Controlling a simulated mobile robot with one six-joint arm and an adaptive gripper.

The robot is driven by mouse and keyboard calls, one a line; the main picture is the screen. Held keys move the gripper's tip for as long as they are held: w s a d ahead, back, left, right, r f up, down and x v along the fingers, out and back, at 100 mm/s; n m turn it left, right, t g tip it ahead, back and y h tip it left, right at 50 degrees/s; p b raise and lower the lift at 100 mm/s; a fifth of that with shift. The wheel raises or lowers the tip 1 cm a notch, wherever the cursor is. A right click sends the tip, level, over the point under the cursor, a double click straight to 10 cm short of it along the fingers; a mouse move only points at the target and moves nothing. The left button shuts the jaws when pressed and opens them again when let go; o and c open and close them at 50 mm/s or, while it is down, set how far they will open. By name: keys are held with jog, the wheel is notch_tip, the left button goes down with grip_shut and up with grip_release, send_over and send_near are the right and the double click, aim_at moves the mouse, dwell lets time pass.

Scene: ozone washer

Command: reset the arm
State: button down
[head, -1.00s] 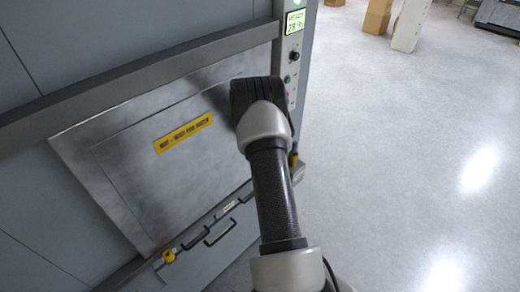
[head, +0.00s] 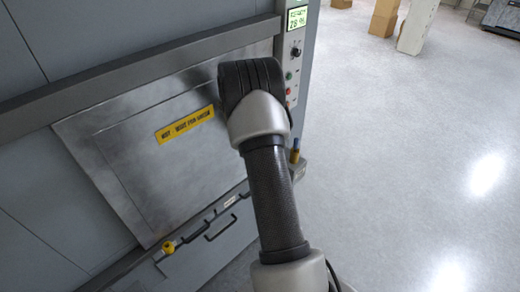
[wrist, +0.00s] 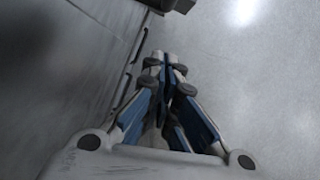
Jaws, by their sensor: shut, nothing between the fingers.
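In the wrist view my gripper (wrist: 167,62) points down over the floor. Its fingers, grey with blue sides, are together at the tips with nothing between them. In the head view my arm rises from the bottom in front of the washer (head: 40,110), and its bent upper joint hides my gripper. The washer's metal door (head: 130,160) is a flat panel with a yellow warning label (head: 186,125). In the wrist view a grey wall with a dark handle (wrist: 128,85) runs along the left of my gripper, apart from it.
A control panel (head: 293,50) with a lit display stands right behind my arm. Dark handles (head: 221,228) and a yellow knob (head: 168,247) lie below the door. The floor (head: 410,170) on the right is clear, with boxes (head: 383,17) at the far end.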

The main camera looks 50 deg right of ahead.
jog(key=a+r+m+t+b, duration=0.1)
jog(key=a+r+m+b, duration=0.1)
jog(key=a+r+b, duration=0.4)
jog(key=a+r+m+b, duration=0.2)
jog(key=a+r+m, duration=0.1)
jog(key=a, duration=0.5)
jog(key=s+a+r+m+t+y+b, duration=0.1)
jog(key=s+a+m+b, duration=0.5)
jog(key=a, duration=0.5)
jog(key=s+a+f+m+t+y+b, duration=0.1)
jog(key=s+a+f+m+b, duration=0.3)
jog(key=s+a, duration=0.4)
jog(key=s+a+f+m+t+y+b, duration=0.1)
jog(key=s+a+f+m+b, duration=0.3)
jog(key=s, duration=0.7)
jog(key=a+f+y+b, duration=0.1)
jog(key=a+f+b, duration=0.1)
jog(key=a+b, duration=0.1)
jog(key=shift+a, duration=0.75)
